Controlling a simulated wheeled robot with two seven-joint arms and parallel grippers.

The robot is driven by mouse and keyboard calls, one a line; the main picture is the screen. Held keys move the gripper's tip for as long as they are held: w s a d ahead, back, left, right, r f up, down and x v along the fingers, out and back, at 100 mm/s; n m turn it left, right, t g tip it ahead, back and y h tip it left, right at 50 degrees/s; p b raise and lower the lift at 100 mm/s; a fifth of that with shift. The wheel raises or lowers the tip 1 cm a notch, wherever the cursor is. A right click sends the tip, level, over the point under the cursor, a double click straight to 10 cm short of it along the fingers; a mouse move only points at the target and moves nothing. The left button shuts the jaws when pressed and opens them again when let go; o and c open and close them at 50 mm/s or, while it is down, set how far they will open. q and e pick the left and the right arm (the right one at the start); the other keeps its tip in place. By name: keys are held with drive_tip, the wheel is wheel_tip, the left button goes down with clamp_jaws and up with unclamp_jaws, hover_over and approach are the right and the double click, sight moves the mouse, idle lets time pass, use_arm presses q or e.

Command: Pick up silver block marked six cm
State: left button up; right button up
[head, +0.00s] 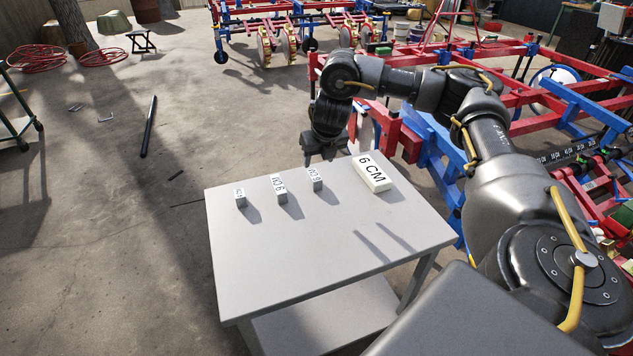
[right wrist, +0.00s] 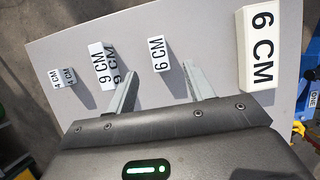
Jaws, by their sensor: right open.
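The silver block marked 6 CM (head: 315,179) stands on the grey table, third from the left in the row of blocks. In the right wrist view the block (right wrist: 158,55) appears between the two finger lines, just beyond the tips. My right gripper (head: 320,157) is open and empty at the table's far edge, behind the block in the head view. In the right wrist view its fingers (right wrist: 160,76) are spread apart, and I see no contact with the block. My left gripper is not in view.
A larger cream block marked 6 CM (head: 372,174) stands to the right. A silver 9 CM block (head: 279,188) and a smaller 4 CM block (head: 240,198) stand to the left. The near part of the table (head: 320,255) is clear. Red and blue machinery (head: 430,140) stands behind it.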

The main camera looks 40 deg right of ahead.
sight(314, 174)
drive_tip(key=b+x, duration=0.1)
drive_tip(key=x, duration=0.2)
drive_tip(key=shift+f, duration=0.35)
drive_tip(key=shift+w+f+b, duration=0.15)
drive_tip(key=shift+w+b, duration=0.05)
drive_tip(key=shift+b, duration=0.1)
drive_tip(key=b+x, duration=0.1)
drive_tip(key=x, duration=0.3)
drive_tip(key=shift+f, duration=0.4)
drive_tip(key=shift+w+f, duration=0.15)
drive_tip(key=shift+f, duration=0.05)
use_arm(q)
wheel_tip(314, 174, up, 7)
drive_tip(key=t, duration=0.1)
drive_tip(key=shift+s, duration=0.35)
use_arm(e)
drive_tip(key=shift+c, duration=0.4)
clamp_jaws()
drive_tip(key=shift+r, duration=0.15)
